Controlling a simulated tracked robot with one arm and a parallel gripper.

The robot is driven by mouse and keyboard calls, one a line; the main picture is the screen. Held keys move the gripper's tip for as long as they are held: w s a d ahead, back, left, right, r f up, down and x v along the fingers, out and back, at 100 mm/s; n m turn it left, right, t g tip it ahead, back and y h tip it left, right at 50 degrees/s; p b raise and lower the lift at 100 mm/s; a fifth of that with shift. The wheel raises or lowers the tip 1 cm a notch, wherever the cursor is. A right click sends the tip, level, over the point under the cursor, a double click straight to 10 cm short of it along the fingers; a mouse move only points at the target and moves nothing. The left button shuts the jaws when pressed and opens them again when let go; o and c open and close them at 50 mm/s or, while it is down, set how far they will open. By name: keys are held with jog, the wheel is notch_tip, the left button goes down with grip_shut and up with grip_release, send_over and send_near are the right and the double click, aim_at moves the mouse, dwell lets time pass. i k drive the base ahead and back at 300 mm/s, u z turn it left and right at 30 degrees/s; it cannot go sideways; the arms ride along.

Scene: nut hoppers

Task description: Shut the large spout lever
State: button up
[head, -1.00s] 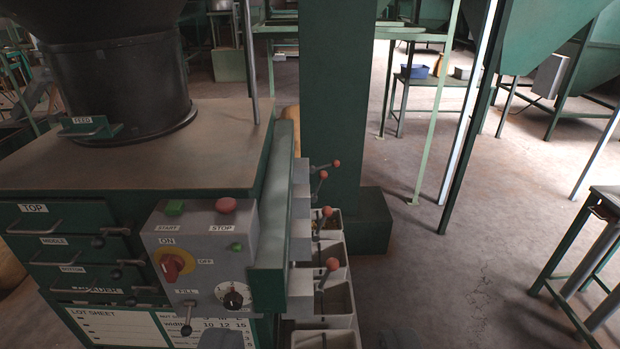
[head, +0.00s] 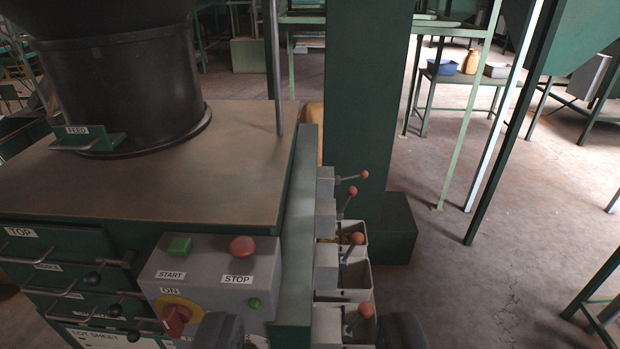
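Several spout levers with red knobs stick out from grey spout boxes along the right side of the green machine. The nearest lever (head: 362,315) is at the bottom, its knob up and to the right. Behind it are a third lever (head: 353,243), a second (head: 347,206) and the farthest (head: 351,178), which points mostly right. I see no size label on them, so I cannot tell which is the large one. My gripper (head: 310,331) shows only as two dark fingertips at the bottom edge, wide apart. The right fingertip is just right of the nearest lever, with no visible contact.
Pale bins (head: 352,282) stand below the spouts, one holding brown material. A green column (head: 368,90) rises behind them. The control box (head: 210,272) with start and stop buttons is left. Open floor (head: 480,270) lies to the right.

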aim_at(363, 173)
jog(key=z, duration=0.15)
jog(key=i, duration=0.2)
jog(key=z, duration=1.75)
jog(key=i, duration=2.4)
jog(key=u, duration=1.85)
